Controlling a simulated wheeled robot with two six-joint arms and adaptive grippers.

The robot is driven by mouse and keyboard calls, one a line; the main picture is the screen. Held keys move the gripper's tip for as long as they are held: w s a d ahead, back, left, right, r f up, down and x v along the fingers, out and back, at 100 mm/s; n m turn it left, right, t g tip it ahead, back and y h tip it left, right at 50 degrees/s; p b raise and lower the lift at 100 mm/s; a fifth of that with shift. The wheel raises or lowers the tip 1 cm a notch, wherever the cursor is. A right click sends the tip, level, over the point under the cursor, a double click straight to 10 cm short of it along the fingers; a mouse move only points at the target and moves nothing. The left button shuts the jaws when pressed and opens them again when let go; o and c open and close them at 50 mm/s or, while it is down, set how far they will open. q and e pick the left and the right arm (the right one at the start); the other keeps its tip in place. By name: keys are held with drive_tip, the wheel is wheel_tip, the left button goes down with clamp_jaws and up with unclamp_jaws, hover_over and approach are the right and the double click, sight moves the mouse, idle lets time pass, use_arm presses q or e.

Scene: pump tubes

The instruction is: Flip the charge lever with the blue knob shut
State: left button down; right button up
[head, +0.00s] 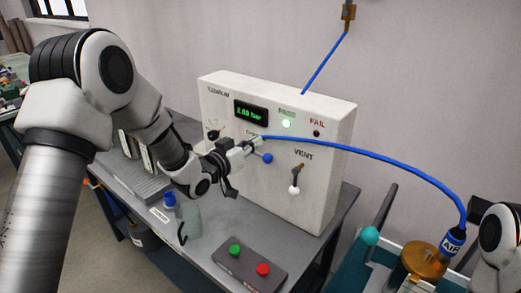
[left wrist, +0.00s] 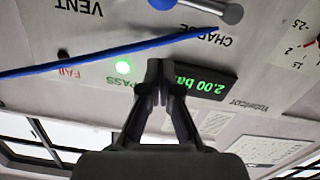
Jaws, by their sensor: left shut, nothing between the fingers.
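The charge lever sticks out sideways from the white panel (head: 330,130), with its blue knob (head: 267,158) on the right end. In the left wrist view, where the panel appears upside down, the knob (left wrist: 162,4) is at the top edge and the grey lever runs right to a round pivot. My left gripper (head: 258,145) is at the panel front, just above and left of the knob in the head view. In the wrist view its fingertips (left wrist: 158,68) are shut with nothing between them, apart from the knob. Its fingers partly hide the lever's base in the head view.
The vent lever has a white knob (head: 294,190) and hangs down. A blue hose (head: 380,160) arches from the panel to the AIR fitting (head: 452,243). The display (head: 251,112) reads 2.00 bar; the green PASS light (head: 286,123) is lit. A button box (head: 249,264) stands in front.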

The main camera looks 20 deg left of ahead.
sight(259, 155)
use_arm(q)
drive_tip(key=f, duration=0.1)
drive_tip(key=w+d+f, duration=0.1)
drive_tip(key=f, duration=0.2)
drive_tip(key=shift+w+d+p, duration=0.2)
drive_tip(key=shift+w+p, duration=0.05)
drive_tip(key=shift+p, duration=0.15)
use_arm(e)
drive_tip(key=shift+r, duration=0.65)
drive_tip(key=shift+s+f, duration=0.15)
